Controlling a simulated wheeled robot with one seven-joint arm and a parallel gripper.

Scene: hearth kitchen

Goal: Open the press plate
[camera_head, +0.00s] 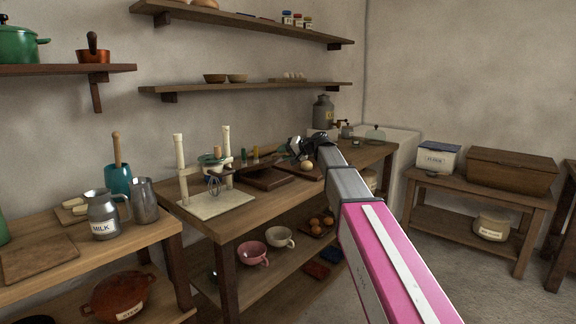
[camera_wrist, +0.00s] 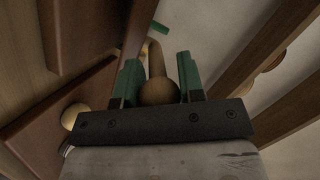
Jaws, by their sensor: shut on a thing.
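The press appears as dark brown wooden boards (camera_head: 268,179) on the middle table, with a pale round ball (camera_head: 307,165) at its right. My gripper (camera_head: 292,148) is above the boards at their far side. In the wrist view, the green fingers of my gripper (camera_wrist: 158,72) are shut around a brown wooden handle with a rounded end (camera_wrist: 158,92). Dark red-brown boards (camera_wrist: 80,25) fill the left of that view, with the pale ball (camera_wrist: 73,115) beside them. The join between handle and plate cannot be made out.
A stand with two white posts (camera_head: 181,165) and a whisk is left of the boards. A grey milk can (camera_head: 324,112) stands at the table's back. Bowls and cups, including a pink one (camera_head: 253,253), are on the lower shelf. Wall shelves (camera_head: 250,87) hang above.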

